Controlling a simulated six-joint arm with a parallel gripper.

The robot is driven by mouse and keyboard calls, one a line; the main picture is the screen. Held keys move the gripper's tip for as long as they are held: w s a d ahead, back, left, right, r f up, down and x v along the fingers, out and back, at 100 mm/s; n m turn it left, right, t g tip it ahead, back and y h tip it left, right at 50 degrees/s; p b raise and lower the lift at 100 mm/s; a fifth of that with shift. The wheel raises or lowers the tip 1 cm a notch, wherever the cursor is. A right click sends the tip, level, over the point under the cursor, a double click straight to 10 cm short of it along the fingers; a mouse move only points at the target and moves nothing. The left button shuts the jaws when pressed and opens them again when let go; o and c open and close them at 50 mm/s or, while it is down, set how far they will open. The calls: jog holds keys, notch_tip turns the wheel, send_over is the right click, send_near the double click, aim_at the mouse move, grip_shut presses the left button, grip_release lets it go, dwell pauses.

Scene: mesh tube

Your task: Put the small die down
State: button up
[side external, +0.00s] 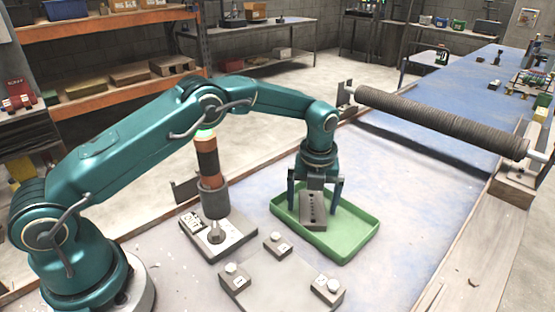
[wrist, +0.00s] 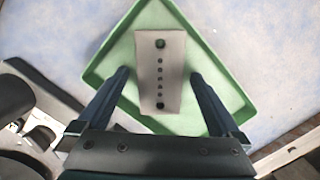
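The small die, a grey block with a row of dark holes (side external: 313,210), is in the shallow green tray (side external: 356,238) and appears to rest on its floor. In the wrist view the die (wrist: 160,85) lies lengthwise between my fingers, over the green tray (wrist: 222,82). My gripper (side external: 314,208) points down over the tray, with one finger on each side of the die. In the wrist view my gripper (wrist: 158,73) is open, with a visible gap between each finger and the die. The die's underside is hidden.
A press-like post with an orange and dark column (side external: 208,165) stands left of the tray on a grey base. A flat plate with several corner blocks (side external: 278,275) lies in front. A long dark mesh roller (side external: 440,120) spans the right side.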

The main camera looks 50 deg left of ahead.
notch_tip(320, 180, up, 11)
notch_tip(320, 180, up, 8)
jog(key=n+t, duration=0.1)
jog(key=n, duration=0.6)
send_over(313, 212)
jog(key=s+a, duration=0.2)
jog(key=s, duration=0.2)
jog(key=s+a+f+n+t+h, duration=0.1)
jog(key=s+a+f+n+t, duration=0.1)
jog(key=s+n, duration=1.8)
jog(key=shift+n+t, duration=0.6)
jog(key=shift+t, duration=0.2)
jog(key=shift+s, duration=0.1)
